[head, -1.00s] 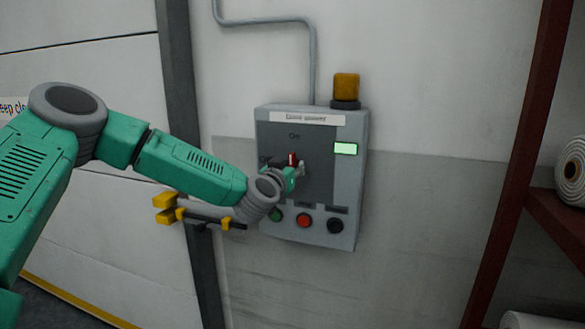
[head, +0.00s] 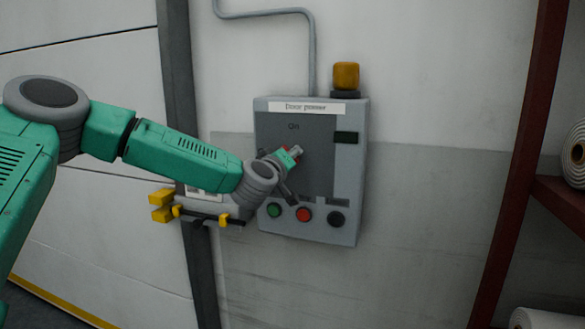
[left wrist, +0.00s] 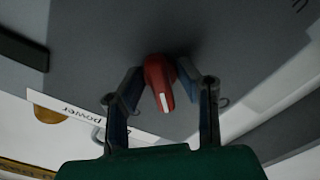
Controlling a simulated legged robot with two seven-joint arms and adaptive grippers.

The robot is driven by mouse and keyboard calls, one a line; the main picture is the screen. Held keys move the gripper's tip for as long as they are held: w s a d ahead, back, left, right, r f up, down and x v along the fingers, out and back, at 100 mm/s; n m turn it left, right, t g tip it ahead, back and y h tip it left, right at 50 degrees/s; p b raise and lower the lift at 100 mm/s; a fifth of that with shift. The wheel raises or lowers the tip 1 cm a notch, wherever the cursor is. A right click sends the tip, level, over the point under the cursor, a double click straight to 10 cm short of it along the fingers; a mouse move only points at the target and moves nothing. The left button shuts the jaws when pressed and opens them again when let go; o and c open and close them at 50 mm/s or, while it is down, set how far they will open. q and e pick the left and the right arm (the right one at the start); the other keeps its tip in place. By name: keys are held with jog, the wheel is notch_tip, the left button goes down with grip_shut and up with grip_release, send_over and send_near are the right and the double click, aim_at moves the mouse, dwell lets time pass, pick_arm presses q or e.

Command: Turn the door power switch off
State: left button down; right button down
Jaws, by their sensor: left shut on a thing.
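The door power panel (head: 320,185) is a grey wall box with a label plate (head: 307,107) and the word "On" on its dark face. In the left wrist view, the switch is a red knob (left wrist: 157,78) with a white pointer line. My left gripper (head: 295,152) is at the panel face, its two fingers (left wrist: 160,85) on either side of the knob, shut on it. In the head view my gripper and wrist hide most of the knob and the lettering to its left. My right gripper is not in view.
Green (head: 274,210), red (head: 304,214) and black (head: 337,219) buttons line the panel's bottom. An amber beacon (head: 346,76) stands on top. A yellow-ended fixture (head: 162,206) is below my forearm. A dark red rack post (head: 515,150) and white rolls (head: 575,155) are at right.

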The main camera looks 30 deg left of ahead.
pick_arm(q)
jog(key=n+b, duration=0.2)
jog(key=n, duration=0.1)
jog(key=n+b, duration=0.1)
jog(key=shift+a+f+n+b, duration=0.15)
jog(key=shift+f+n+b, duration=0.15)
jog(key=shift+n+b, duration=1.75)
jog(key=shift+n, duration=0.45)
jog(key=c, duration=2.3)
grip_release()
grip_shut()
jog(key=o, duration=0.8)
grip_release()
jog(key=shift+f, duration=0.1)
jog(key=shift+s, duration=0.2)
jog(key=shift+a, duration=0.15)
jog(key=v, duration=1.1)
jog(key=shift+s, duration=0.4)
